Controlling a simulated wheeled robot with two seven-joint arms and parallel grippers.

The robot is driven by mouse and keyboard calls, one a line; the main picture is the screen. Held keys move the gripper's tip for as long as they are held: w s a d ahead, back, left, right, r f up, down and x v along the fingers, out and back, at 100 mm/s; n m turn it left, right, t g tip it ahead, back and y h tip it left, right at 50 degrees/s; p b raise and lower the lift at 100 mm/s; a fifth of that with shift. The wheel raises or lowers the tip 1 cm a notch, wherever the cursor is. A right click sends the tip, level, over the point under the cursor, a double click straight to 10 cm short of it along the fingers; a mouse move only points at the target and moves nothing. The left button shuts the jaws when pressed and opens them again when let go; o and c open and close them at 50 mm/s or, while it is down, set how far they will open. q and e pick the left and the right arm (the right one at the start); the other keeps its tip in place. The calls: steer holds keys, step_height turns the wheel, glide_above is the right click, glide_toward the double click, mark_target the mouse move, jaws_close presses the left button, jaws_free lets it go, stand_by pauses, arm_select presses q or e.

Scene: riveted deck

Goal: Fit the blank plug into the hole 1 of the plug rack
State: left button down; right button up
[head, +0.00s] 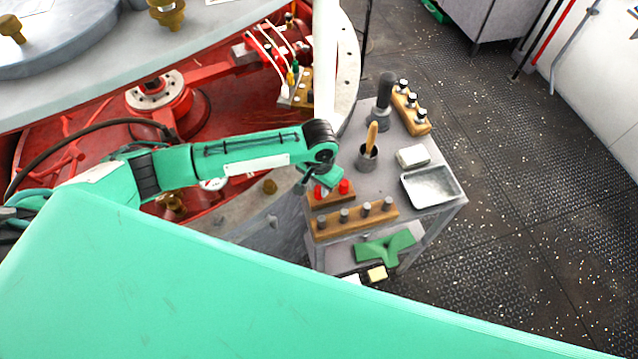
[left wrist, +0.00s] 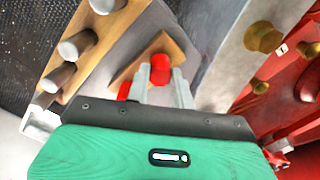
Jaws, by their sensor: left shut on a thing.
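My left gripper (head: 321,188) hangs over the front left of the grey cart top, at a small wooden block (head: 332,200) with red-capped plugs. In the left wrist view my left gripper (left wrist: 162,82) is shut on a red plug (left wrist: 160,66), seen between the fingertips. A second red piece (left wrist: 124,91) shows beside the left finger. The small block (left wrist: 178,48) is behind them; whether the held plug touches it I cannot tell. A longer wooden rack (head: 368,223) with several grey plugs stands just in front. Which holes are empty is hidden. My right gripper is not in view.
On the cart are a pot with a wooden-handled tool (head: 368,157), a dark cylinder (head: 384,95), another wooden rack (head: 415,118), a white block (head: 412,156) and a metal tray (head: 432,187). The red machine (head: 225,110) stands left. A green piece (head: 385,247) lies on the lower shelf.

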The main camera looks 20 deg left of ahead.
arm_select(q)
steer(key=c, duration=1.1)
jaws_free()
steer(key=shift+f, duration=0.1)
steer(key=shift+r+b, duration=1.5)
steer(key=shift+r, duration=5.4)
